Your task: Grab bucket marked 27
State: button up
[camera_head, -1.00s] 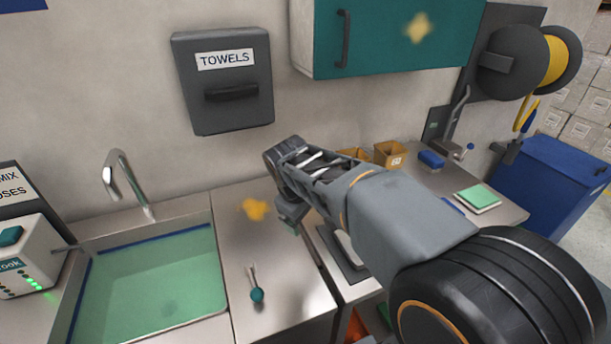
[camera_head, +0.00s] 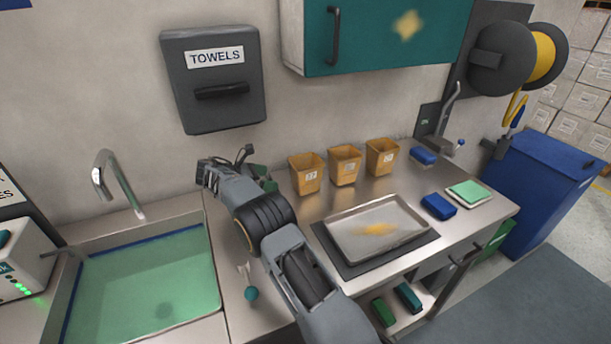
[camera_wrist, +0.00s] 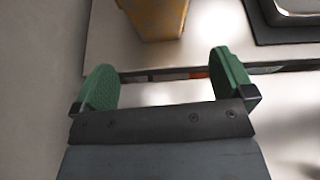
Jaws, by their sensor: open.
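Three tan-orange buckets stand in a row on the steel counter near the wall: a left one (camera_head: 307,181), a middle one (camera_head: 345,171) and a right one (camera_head: 381,161). Each has a small pale label; the numbers are too small to read surely, so I cannot tell which is 27. My gripper (camera_head: 264,178) is left of the left bucket, its green fingers partly hidden by my wrist. In the wrist view my gripper (camera_wrist: 165,82) is open and empty. One bucket (camera_wrist: 157,15) shows beyond the fingers, cut by the top edge and apart from them.
A steel tray (camera_head: 350,240) on a dark mat lies in front of the buckets. Blue blocks (camera_head: 438,206) and a green-topped tray (camera_head: 470,193) are to the right. A sink (camera_head: 140,285) is at left. A teal cabinet (camera_head: 400,35) hangs above the counter.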

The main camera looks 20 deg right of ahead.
aim_at(294, 181)
jog(key=x, duration=0.8)
jog(key=shift+p, duration=0.4)
jog(key=shift+f+p+x, duration=0.1)
jog(key=shift+p+x, duration=0.25)
jog(key=shift+x, duration=1)
jog(key=shift+f+p+x, duration=0.15)
jog(key=shift+p+x, duration=0.2)
jog(key=shift+x, duration=1)
jog(key=shift+a, duration=0.1)
jog(key=shift+c, duration=0.2)
jog(key=c, duration=0.9)
jog(key=shift+c, duration=0.4)
jog(key=shift+r, duration=0.15)
